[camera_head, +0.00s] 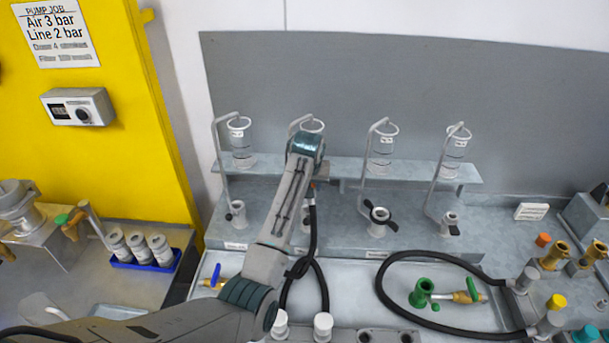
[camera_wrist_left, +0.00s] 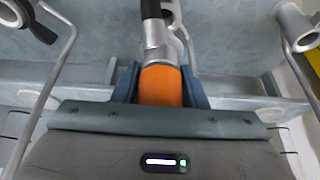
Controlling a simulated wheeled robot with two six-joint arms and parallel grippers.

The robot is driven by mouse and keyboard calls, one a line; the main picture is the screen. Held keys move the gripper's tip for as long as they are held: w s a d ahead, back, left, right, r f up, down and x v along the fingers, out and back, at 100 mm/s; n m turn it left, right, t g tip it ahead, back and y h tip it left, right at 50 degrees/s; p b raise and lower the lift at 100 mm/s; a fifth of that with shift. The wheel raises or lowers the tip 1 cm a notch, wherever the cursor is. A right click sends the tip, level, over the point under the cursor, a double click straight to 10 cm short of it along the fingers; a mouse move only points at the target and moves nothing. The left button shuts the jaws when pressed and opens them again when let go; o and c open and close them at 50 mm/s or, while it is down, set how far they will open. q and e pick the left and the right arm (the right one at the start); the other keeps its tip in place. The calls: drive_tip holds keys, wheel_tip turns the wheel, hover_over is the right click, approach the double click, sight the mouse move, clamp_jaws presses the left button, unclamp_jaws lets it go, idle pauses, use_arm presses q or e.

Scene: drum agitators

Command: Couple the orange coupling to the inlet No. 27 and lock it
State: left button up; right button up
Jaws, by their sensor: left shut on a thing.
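The orange coupling (camera_wrist_left: 160,86) shows in the left wrist view, with a metal collar and a black hose above it. My left gripper (camera_wrist_left: 160,82) is shut on it, one blue-grey finger on each side. In the head view my left arm hides the gripper and most of the coupling; the hose hangs below the wrist. A row of grey inlets stands on the metal step: one at the left (camera_head: 237,214), one with black levers (camera_head: 380,215) and one at the right (camera_head: 450,224). Another station is hidden behind my arm. The number labels are unreadable. I cannot tell whether the coupling touches an inlet.
Bent pipes and clear cylinders (camera_head: 380,152) rise behind the inlets. A blue-handled valve (camera_head: 213,279) is left of my arm. A blue rack (camera_head: 145,262) stands farther left.

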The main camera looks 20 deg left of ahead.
use_arm(q)
drive_tip(key=shift+a+f, duration=0.1)
drive_tip(key=shift+f, duration=0.55)
drive_tip(key=shift+f+p, duration=0.3)
drive_tip(key=shift+p, duration=0.05)
drive_tip(key=shift+f, duration=0.25)
idle(0.3)
drive_tip(key=shift+f+b, duration=0.3)
drive_tip(key=shift+f, duration=0.7)
drive_tip(key=shift+f, duration=0.35)
idle(0.4)
